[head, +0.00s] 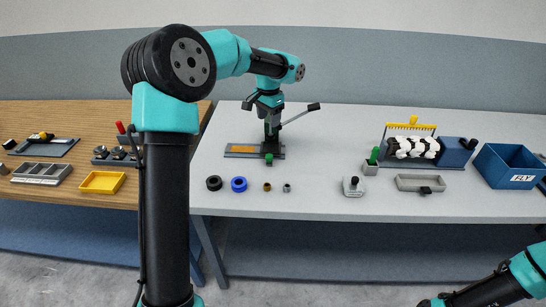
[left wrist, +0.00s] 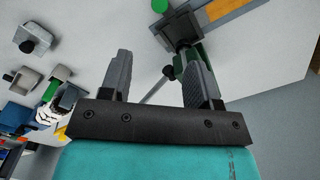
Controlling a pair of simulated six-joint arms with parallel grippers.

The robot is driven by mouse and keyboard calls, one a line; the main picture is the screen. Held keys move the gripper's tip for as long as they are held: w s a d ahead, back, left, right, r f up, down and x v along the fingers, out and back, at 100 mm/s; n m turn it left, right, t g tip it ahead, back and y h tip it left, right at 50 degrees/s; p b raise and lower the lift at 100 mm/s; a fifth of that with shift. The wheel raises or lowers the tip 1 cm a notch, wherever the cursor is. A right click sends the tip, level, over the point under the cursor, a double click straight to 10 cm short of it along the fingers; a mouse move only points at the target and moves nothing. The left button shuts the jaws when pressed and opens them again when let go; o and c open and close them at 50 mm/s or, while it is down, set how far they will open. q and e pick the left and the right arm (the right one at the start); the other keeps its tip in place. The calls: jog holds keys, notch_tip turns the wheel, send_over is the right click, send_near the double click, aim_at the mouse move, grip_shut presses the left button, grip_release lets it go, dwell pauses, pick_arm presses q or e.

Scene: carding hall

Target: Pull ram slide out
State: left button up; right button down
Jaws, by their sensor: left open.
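A small dark press (head: 270,130) stands on the grey table, its grey base carrying an orange strip (head: 241,149). A green knob (head: 269,158) sits low at its front; it also shows in the left wrist view (left wrist: 160,5). A lever with a dark end (head: 313,106) reaches right from the press. I cannot tell exactly which part is the ram slide; my gripper hides the press top. My left gripper (left wrist: 160,65) is open above the press, pointing down. Nothing shows held between its fingers. My right arm shows at the lower right, its gripper out of view.
A black ring (head: 214,183), a blue ring (head: 239,184) and small bushings lie before the press. A grey weight (head: 353,187), a grey tray (head: 420,183), a yellow-combed fixture (head: 411,127) and a blue bin (head: 508,165) are right. A wooden table (head: 60,112) stands left.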

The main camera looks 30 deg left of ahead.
aim_at(269, 155)
pick_arm(q)
jog(key=shift+f, duration=0.1)
notch_tip(269, 155, down, 17)
jog(key=shift+f, duration=0.15)
dwell(0.8)
grip_shut()
dwell(0.5)
